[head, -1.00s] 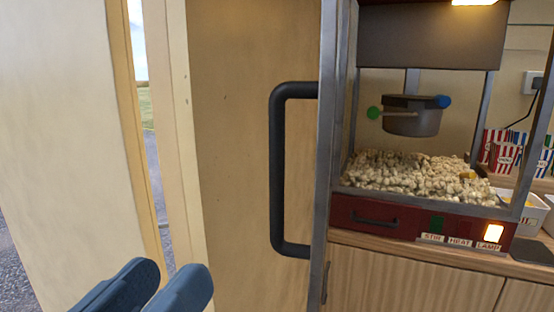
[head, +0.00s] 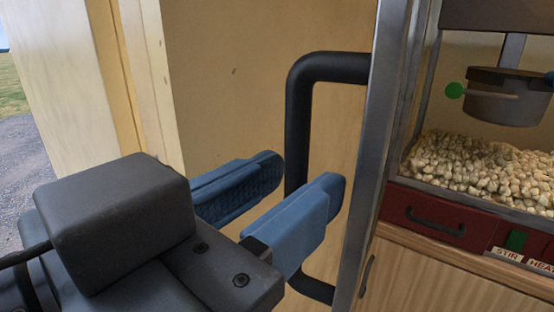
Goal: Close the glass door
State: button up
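The glass door shows nearly edge-on as a grey metal frame (head: 378,130) in front of the popcorn cabinet. It stands open, swung out towards me. A black bar handle (head: 298,120) sticks out to the left of the frame. My gripper (head: 300,182) is open, its two blue fingers pointing right at the handle. The nearer finger covers the lower part of the upright bar. The farther finger's tip is beside the bar. I cannot tell whether either finger touches it or whether the bar lies fully between them.
The cabinet holds popcorn (head: 480,165) and a hanging kettle (head: 505,98). Below is a red drawer panel (head: 425,210) above a wooden counter front (head: 440,275). A pale wall (head: 220,60) stands behind the handle. An opening to gravel and grass (head: 15,110) is at far left.

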jog(key=shift+x, duration=0.95)
jog(key=shift+c, duration=0.2)
grip_shut()
